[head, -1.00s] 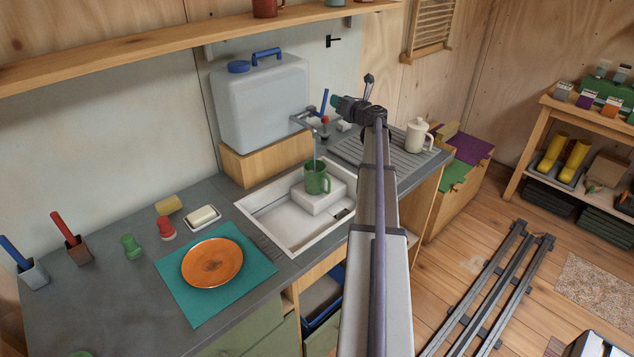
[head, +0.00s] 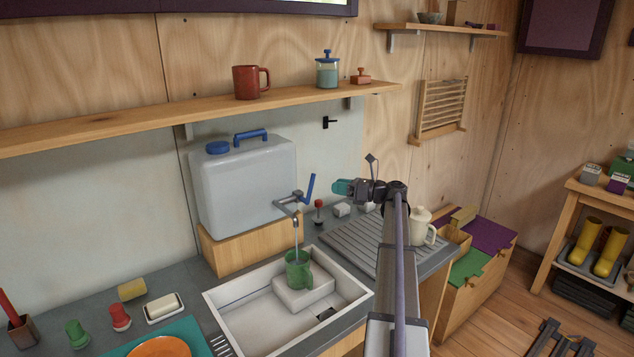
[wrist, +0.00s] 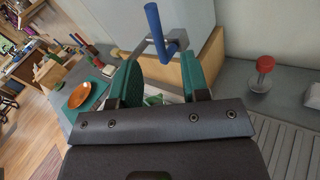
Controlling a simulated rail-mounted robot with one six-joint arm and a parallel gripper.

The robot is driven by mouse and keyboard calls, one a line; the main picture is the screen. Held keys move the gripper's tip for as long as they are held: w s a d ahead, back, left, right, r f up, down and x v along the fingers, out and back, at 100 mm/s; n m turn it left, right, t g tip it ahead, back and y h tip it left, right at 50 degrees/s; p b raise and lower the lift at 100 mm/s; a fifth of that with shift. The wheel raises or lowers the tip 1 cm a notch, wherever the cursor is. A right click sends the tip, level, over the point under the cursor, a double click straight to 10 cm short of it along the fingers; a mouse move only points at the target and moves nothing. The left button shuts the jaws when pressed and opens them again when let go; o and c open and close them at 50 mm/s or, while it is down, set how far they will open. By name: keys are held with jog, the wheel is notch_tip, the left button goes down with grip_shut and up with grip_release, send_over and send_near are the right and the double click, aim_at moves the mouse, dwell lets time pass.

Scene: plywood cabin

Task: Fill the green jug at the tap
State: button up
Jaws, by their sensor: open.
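The green jug (head: 298,270) stands upright on a white block (head: 304,292) inside the white sink (head: 246,326). The tap (head: 287,205) sticks out from the white water tank (head: 245,185), and its blue lever (head: 309,187) points up. A thin stream runs from the spout down into the jug. The water level inside cannot be made out. My gripper (head: 345,187) is open and empty, to the right of the tap and apart from it. In the wrist view, my gripper's green fingers (wrist: 160,85) are spread, with the blue lever (wrist: 154,25) beyond them and a bit of green low between them.
A red-topped shaker (head: 319,211) and white blocks stand behind the ridged drainer (head: 358,245). A cream pot (head: 420,226) stands at the drainer's right end. The shelf (head: 200,113) with a red mug (head: 250,82) runs above the tank.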

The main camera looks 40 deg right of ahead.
jog(key=x, duration=1.1)
jog(key=shift+a+r, duration=0.1)
jog(key=shift+a, duration=0.2)
jog(key=shift+c, duration=0.4)
grip_shut()
